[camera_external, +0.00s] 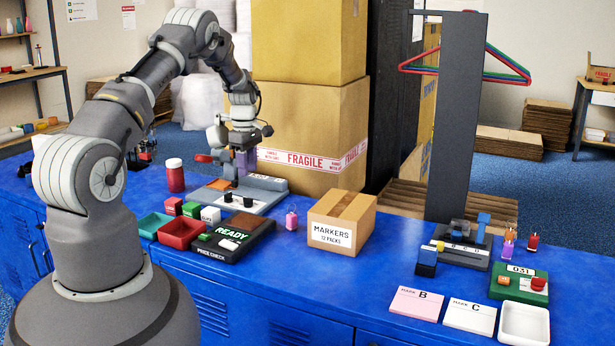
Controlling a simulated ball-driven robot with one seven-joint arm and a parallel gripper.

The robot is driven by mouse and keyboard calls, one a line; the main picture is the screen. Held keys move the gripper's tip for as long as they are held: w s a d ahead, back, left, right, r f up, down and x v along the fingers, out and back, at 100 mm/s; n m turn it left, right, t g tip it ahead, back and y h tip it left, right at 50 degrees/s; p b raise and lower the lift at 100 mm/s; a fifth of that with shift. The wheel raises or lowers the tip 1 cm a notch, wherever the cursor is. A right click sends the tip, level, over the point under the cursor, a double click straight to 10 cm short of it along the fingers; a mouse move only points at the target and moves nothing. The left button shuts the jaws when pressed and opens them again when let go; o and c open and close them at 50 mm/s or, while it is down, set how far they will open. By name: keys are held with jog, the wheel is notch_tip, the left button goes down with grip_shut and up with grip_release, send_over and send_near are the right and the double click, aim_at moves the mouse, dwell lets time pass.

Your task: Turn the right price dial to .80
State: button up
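A grey device with a white sloped front panel (264,206) stands on the blue counter, left of the tall cartons. Two small black dials sit on the panel: the left dial (227,198) and the right dial (248,202). Their markings are too small to read, so I cannot tell the set price. My gripper (241,176) points down over the back of this device, above and behind the dials and apart from them. A purple piece (247,162) shows at its end; I cannot tell whether it is a finger or something held. The finger gap is not clear.
In front of the device are small red, green and white blocks, a red tray (181,233) and a READY price-check box (234,240). A red jar (175,176) stands left. Tall FRAGILE cartons (310,125) rise behind.

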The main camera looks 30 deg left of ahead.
aim_at(248, 198)
jog(key=shift+s+f, duration=0.15)
jog(key=shift+f, duration=0.4)
jog(key=shift+s+f, duration=0.15)
jog(key=shift+f, duration=0.4)
notch_tip(248, 198, down, 7)
jog(key=b, duration=0.3)
jog(key=shift+r, duration=0.15)
grip_shut()
